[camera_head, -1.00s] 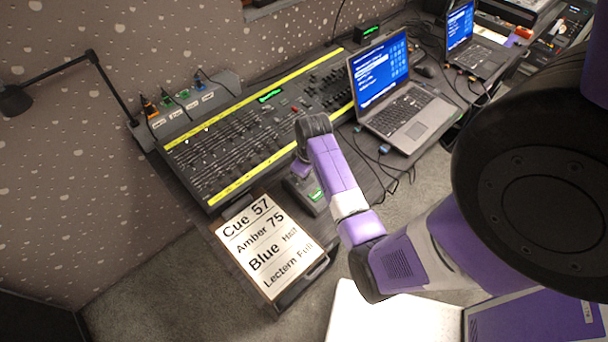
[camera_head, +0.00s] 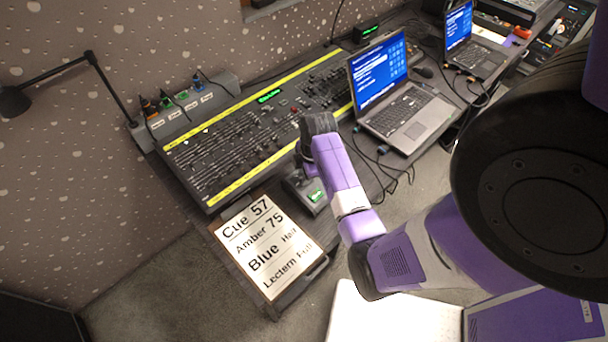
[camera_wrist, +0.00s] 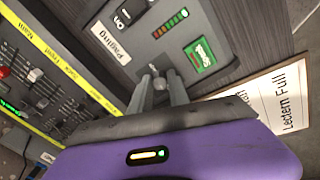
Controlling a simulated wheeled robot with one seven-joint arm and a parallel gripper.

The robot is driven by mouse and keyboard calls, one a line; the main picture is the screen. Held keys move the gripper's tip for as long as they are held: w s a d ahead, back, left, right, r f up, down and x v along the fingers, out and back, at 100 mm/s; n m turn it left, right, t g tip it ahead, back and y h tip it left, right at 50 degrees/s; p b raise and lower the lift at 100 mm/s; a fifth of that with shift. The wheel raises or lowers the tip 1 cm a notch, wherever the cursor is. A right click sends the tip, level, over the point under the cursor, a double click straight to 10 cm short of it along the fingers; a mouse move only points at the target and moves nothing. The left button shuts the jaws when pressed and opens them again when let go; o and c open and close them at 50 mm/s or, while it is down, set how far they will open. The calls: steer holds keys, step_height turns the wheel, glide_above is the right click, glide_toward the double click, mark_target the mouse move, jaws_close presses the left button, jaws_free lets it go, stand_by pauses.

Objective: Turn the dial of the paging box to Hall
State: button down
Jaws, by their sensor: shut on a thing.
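The paging box (camera_wrist: 218,25) is a dark grey box with a "Paging" label, a row of coloured lights and a green lit display (camera_wrist: 200,54) in the wrist view. The dial (camera_wrist: 160,84) is a small grey knob on its face. My gripper (camera_wrist: 159,82) is shut on the dial, one finger on each side. The display's text is too small to read surely. In the head view the paging box (camera_head: 304,190) sits beside the fader desk, with my wrist over part of it and the fingers hidden.
The fader desk (camera_head: 225,150) with yellow strips lies left of the paging box. A cue sheet (camera_head: 262,245) reading "Cue 57, Amber 75, Blue Half, Lectern Full" lies in front. A laptop (camera_head: 400,110) and loose cables are at the right.

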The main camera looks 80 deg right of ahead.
steer(key=shift+n, duration=0.8)
steer(key=c, duration=1.3)
jaws_free()
steer(key=shift+o, duration=0.2)
step_height(320, 180, up, 8)
steer(key=s, duration=0.1)
steer(key=shift+s+a+f+b, duration=0.15)
steer(key=shift+a+b, duration=0.15)
steer(key=shift+b, duration=0.15)
